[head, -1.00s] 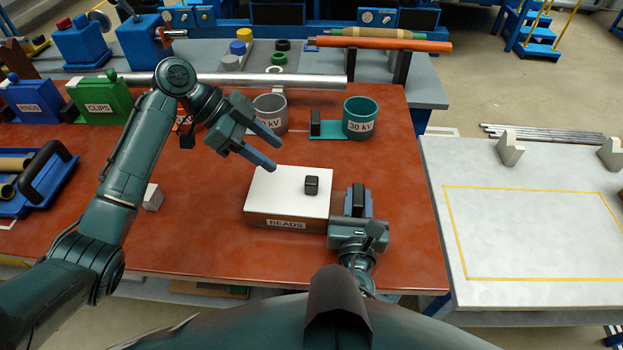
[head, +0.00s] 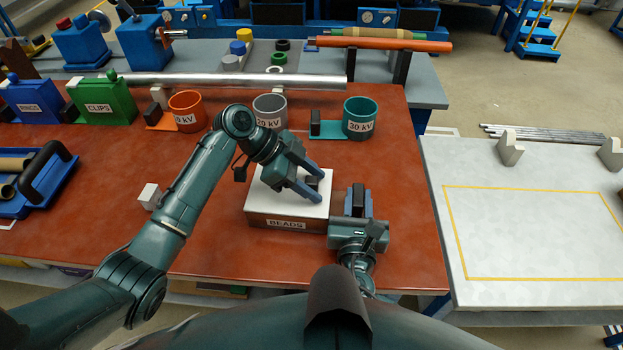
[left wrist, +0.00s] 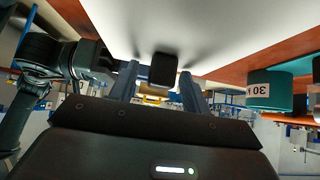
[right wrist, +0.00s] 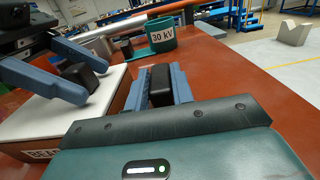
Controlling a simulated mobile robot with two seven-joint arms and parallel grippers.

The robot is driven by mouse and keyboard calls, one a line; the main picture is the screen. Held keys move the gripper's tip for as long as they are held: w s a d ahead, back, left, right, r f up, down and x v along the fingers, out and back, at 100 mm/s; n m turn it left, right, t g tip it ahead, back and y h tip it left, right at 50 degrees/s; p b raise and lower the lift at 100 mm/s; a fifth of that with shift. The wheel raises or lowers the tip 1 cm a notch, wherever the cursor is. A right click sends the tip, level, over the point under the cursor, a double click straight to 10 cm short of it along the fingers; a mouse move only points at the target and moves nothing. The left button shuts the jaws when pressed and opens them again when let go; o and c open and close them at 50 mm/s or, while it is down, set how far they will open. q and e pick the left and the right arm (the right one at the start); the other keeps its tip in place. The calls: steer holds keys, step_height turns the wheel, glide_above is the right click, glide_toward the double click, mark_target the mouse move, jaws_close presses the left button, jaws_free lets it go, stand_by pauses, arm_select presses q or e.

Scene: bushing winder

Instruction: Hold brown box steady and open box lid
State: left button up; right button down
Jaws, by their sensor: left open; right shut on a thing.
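The brown box (head: 262,222) labelled BEADS stands on the red-brown table with its white lid (head: 264,200) on top. A black knob (head: 312,183) sits on the lid. My left gripper (head: 317,184) is open at the lid, one finger on each side of the knob; the left wrist view also shows the knob (left wrist: 163,69) between the apart fingers. My right gripper (head: 358,204) is at the box's right side, shut on a black block-shaped handle (right wrist: 160,84). Whether that handle joins the box is hidden.
Behind the box stand an orange cup (head: 187,112), a grey cup (head: 270,110) and a teal cup (head: 361,118). A small light block (head: 149,196) lies left of the box. A blue tray (head: 40,190) is at far left. The table's right side is clear.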

arm_select(q)
jaws_close()
stand_by(0.4)
steer(key=shift+a, duration=0.1)
